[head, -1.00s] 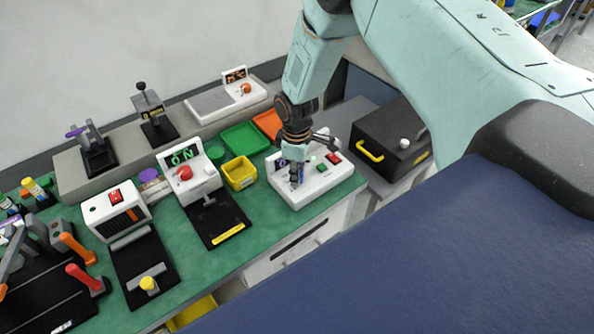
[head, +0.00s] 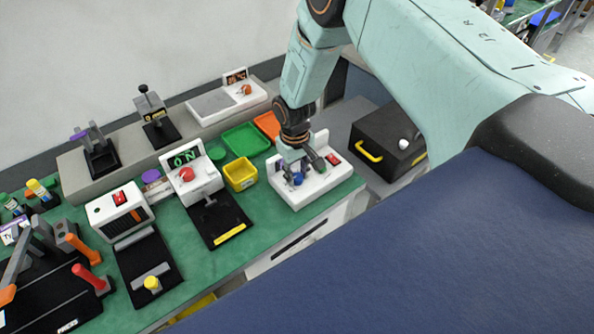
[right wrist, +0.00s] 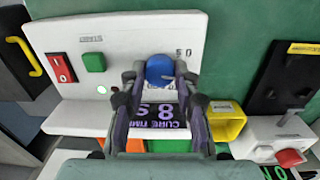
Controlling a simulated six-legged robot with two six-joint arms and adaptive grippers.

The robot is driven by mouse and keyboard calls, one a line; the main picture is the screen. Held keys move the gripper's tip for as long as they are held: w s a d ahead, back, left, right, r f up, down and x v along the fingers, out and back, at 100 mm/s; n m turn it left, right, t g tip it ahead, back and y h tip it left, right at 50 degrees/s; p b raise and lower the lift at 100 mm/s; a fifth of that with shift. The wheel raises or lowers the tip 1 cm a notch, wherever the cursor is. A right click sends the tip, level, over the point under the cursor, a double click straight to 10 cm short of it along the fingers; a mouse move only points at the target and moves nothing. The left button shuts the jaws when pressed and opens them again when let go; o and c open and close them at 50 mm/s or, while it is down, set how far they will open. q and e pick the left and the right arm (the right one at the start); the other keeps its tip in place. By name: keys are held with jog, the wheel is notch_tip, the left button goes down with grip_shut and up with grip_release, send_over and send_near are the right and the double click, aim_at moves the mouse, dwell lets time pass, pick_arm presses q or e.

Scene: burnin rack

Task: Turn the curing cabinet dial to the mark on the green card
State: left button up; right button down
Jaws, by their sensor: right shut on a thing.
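The white curing cabinet panel (head: 288,199) stands at the right end of the green bench. Its blue dial (head: 297,179) shows in the head view and also between my fingers in the right wrist view (right wrist: 160,69). My right gripper (right wrist: 159,80) is shut on the dial from both sides. In the head view the gripper (head: 296,173) reaches down onto the panel. A dark card (right wrist: 160,124) with purple print, including "CURE TIME" and an 8, is partly hidden by my fingers. I cannot make out a green card or the dial's pointer. My left gripper is out of view.
A red switch (right wrist: 60,67) and green button (right wrist: 95,62) sit beside the dial. A yellow bin (head: 240,174), a white unit with a red knob (head: 186,174) and a black box with a yellow handle (head: 388,143) stand close by.

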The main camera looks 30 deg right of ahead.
aim_at(296, 177)
jog(key=shift+s+f+m, duration=0.1)
jog(key=shift+m, duration=0.6)
jog(key=c, duration=1.4)
grip_release()
jog(key=o, duration=0.4)
jog(key=r, duration=1.2)
jog(key=shift+a, duration=0.2)
